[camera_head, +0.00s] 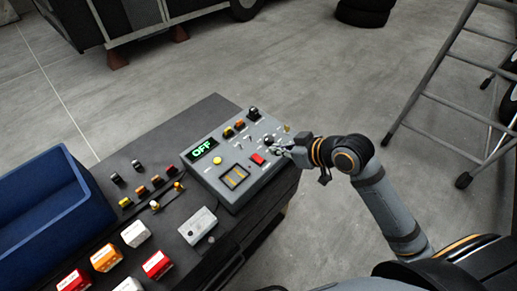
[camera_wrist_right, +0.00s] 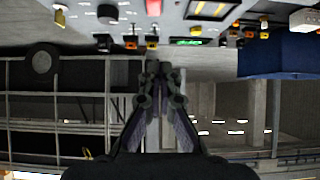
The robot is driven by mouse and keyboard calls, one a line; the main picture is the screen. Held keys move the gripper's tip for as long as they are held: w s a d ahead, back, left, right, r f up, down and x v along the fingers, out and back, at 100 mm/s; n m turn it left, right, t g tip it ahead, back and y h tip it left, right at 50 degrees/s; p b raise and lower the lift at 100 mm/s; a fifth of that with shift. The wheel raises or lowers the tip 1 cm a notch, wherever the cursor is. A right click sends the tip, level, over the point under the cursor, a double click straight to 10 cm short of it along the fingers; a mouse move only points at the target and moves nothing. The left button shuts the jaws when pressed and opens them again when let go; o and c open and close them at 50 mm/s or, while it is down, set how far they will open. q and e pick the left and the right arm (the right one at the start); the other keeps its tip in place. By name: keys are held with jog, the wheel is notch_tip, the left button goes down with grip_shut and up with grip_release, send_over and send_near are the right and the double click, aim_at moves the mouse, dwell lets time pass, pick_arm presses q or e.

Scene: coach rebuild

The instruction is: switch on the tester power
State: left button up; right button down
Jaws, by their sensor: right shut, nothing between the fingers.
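The tester (camera_head: 225,192) is a grey box on the dark bench, and its green display (camera_head: 203,149) reads OFF. Its top carries a red rocker-like part (camera_head: 257,159), a yellow button (camera_head: 217,160), a framed yellow-marked panel (camera_head: 235,177), small levers and a black knob (camera_head: 253,112). My right gripper (camera_head: 281,150) is shut and empty at the tester's right edge, close to the red part; I cannot tell whether it touches anything. In the right wrist view the shut fingers (camera_wrist_right: 159,72) point toward the tester, whose green display (camera_wrist_right: 186,42) shows near the top. My left gripper is not in view.
A blue bin (camera_head: 45,205) stands at the bench's left. Red, orange and white blocks (camera_head: 106,257), a small light-grey box (camera_head: 197,225) and several small connectors lie on the bench (camera_head: 170,125). A ladder (camera_head: 430,90) stands at right. The floor behind is mostly clear.

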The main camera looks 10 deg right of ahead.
jog(key=p, duration=0.2)
send_over(256, 160)
jog(key=s, duration=0.1)
jog(key=f, duration=0.5)
jog(key=shift+s+d, duration=0.2)
jog(key=shift+d, duration=0.1)
jog(key=f, duration=0.2)
jog(key=w+f, duration=0.1)
jog(key=f, duration=0.1)
jog(key=shift+a, duration=0.3)
jog(key=shift+f, duration=0.55)
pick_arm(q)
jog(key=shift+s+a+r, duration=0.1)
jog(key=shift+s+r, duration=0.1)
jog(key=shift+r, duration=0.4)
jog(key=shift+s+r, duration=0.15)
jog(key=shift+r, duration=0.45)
pick_arm(e)
jog(key=shift+w, duration=0.1)
